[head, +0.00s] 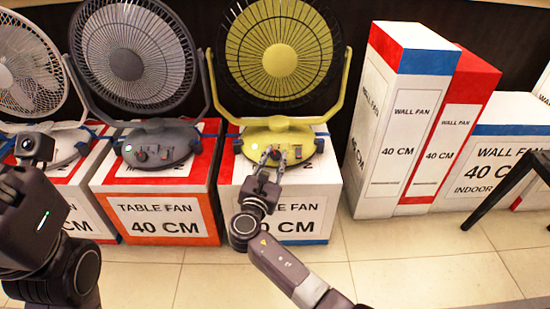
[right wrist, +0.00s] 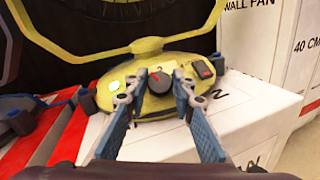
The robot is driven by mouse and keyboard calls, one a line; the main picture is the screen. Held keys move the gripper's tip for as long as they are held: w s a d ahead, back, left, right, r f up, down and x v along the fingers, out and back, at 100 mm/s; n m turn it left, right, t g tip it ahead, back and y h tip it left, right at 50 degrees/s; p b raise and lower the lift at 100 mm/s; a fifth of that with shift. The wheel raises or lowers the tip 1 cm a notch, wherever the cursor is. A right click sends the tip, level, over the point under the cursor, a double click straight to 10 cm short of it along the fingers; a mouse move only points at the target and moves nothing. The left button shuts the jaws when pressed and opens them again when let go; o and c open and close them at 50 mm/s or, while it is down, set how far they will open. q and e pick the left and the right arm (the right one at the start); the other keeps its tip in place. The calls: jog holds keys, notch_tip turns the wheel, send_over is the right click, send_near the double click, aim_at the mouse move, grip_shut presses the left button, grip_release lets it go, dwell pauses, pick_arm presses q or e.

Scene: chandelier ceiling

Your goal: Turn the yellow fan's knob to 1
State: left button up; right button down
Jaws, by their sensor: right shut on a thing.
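The yellow fan (head: 280,60) stands on a white box in the middle of the head view, its base (head: 252,141) toward me. Its dark round knob (right wrist: 159,82) with a red mark shows in the right wrist view on the base front, beside a red rocker switch (right wrist: 203,69). My right gripper (head: 273,154) is at the base front; in the right wrist view its two fingertips (right wrist: 152,90) are on either side of the knob, shut on it. The knob's number marks are too small to read. My left arm is at the left edge; its gripper's jaws cannot be made out.
A grey fan (head: 135,55) stands on a table fan box (head: 165,213) to the left, with another fan (head: 28,75) beyond it. Tall wall fan boxes (head: 385,125) stand to the right. The tiled floor (head: 430,270) in front is clear.

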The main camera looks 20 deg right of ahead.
dwell(0.4)
jog(key=c, duration=1.6)
grip_release()
jog(key=v, duration=1.2)
jog(key=shift+a, duration=0.15)
